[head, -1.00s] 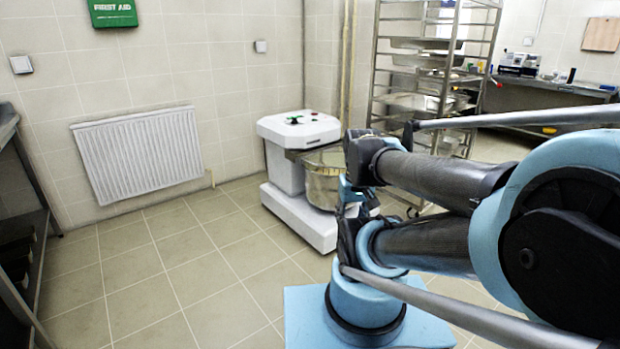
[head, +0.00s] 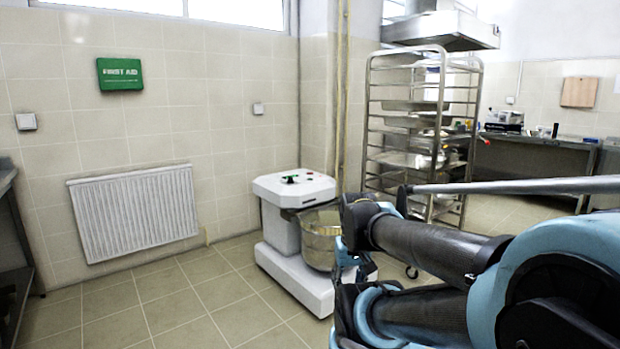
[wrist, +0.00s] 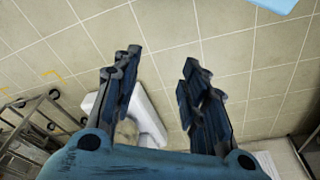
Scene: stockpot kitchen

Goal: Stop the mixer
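The mixer (head: 296,192) is a white floor machine standing near the wall in the middle of the head view. Its top carries a green control and a small dark and red one (head: 291,179); they are too small to read. Its steel bowl (head: 320,240) shows at the front right, partly hidden by my arm. In the wrist view, part of the mixer (wrist: 150,118) shows beyond and between the fingers. My gripper (wrist: 160,62) is open and empty, with its two fingers apart. It does not touch the mixer. In the head view the fingers are not clearly seen.
A white radiator (head: 135,212) hangs on the wall to the left. A wheeled steel rack (head: 418,130) stands behind and right of the mixer. Shelving (head: 14,250) is at the left edge. The tiled floor (head: 190,300) left of the mixer is clear.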

